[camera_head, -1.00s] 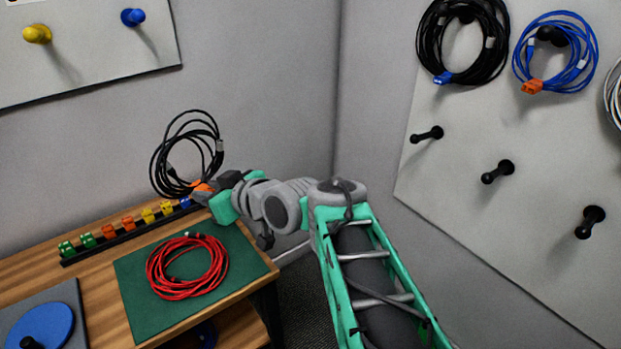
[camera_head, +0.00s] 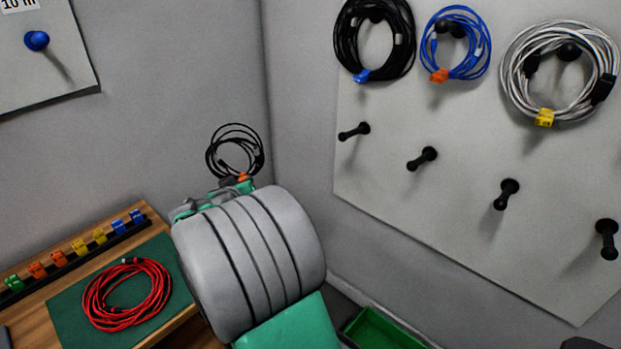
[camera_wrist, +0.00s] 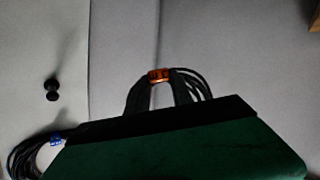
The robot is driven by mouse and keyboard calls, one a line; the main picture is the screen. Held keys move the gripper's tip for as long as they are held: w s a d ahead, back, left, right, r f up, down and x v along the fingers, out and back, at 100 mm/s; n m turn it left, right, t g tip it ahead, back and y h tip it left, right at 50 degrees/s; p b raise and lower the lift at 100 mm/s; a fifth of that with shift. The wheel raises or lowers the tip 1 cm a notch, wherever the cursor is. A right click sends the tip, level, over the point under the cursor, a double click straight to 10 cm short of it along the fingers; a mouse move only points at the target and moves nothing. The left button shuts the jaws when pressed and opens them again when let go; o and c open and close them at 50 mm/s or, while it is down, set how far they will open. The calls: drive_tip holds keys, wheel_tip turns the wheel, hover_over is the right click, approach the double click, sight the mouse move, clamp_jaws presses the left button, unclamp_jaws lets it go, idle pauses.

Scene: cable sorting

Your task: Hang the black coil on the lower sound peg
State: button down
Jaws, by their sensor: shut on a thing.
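The black coil (camera_head: 212,156) with an orange tag (camera_head: 241,177) is held up in front of the grey wall corner. My gripper (camera_head: 232,182) is shut on it at the tag, below the loop; my arm partly hides the gripper. In the wrist view the dark fingers (camera_wrist: 160,88) close around the orange tag, with black strands behind. On the right board a lower row of bare black pegs shows: one at left (camera_head: 354,131), then others (camera_head: 423,158), (camera_head: 507,194) and (camera_head: 607,240). I see no label telling which peg is the sound one. The coil is apart from all pegs.
Above the bare pegs hang another black coil (camera_head: 339,45) with a blue tag, a blue coil (camera_head: 487,45) and a white coil (camera_head: 510,85). A red coil (camera_head: 128,318) lies on a green mat (camera_head: 65,318). A green bin (camera_head: 375,332) stands below the board.

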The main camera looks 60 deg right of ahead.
drive_tip(key=s+d+r+m+g+h, duration=0.1)
drive_tip(key=s+d+m+g+h, duration=0.1)
drive_tip(key=s+d+m+g, duration=0.95)
drive_tip(key=s+d+f+n, duration=0.1)
drive_tip(key=s+d+f, duration=0.1)
drive_tip(key=d, duration=0.7)
drive_tip(key=s+d+f+n, duration=0.2)
drive_tip(key=s+d+f, duration=0.1)
drive_tip(key=d, duration=0.6)
drive_tip(key=shift+s+d+g+b, duration=0.4)
drive_tip(key=shift+s+g+b, duration=0.05)
drive_tip(key=shift+s, duration=0.45)
drive_tip(key=c, duration=1.1)
unclamp_jaws()
drive_tip(key=shift+o, duration=0.2)
drive_tip(key=shift+f+n, duration=0.1)
drive_tip(key=shift+n, duration=0.15)
